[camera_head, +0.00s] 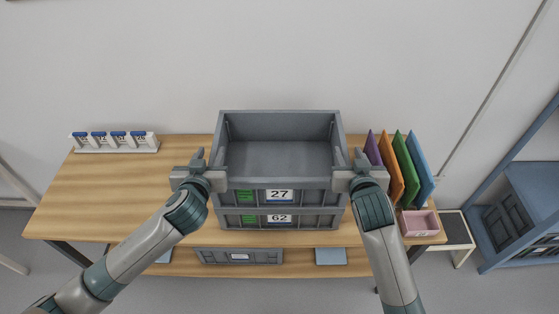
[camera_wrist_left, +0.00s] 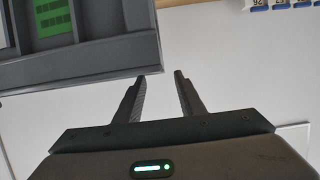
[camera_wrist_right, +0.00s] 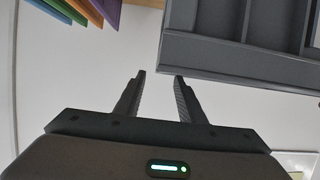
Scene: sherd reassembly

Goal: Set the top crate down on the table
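The top crate (camera_head: 280,183), grey, empty and labelled 27, sits level on a second grey crate (camera_head: 282,223) labelled 62, which stands on the wooden table (camera_head: 120,190). My left gripper (camera_head: 197,164) is at the top crate's left side near the rim. My right gripper (camera_head: 359,164) is at its right side. In the left wrist view the fingers (camera_wrist_left: 161,76) are apart with nothing between them, beside the crate's edge. In the right wrist view the fingers (camera_wrist_right: 160,75) are also apart and empty, beside the crate's edge. Contact with the crate cannot be told.
A white rack (camera_head: 117,142) with blue-topped labelled pieces stands at the back left. Purple, orange, green and blue panels (camera_head: 405,165) stand right of the crates, with a pink bin (camera_head: 419,223) in front. Another grey crate (camera_head: 238,256) is below the tabletop. The table left of the crates is clear.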

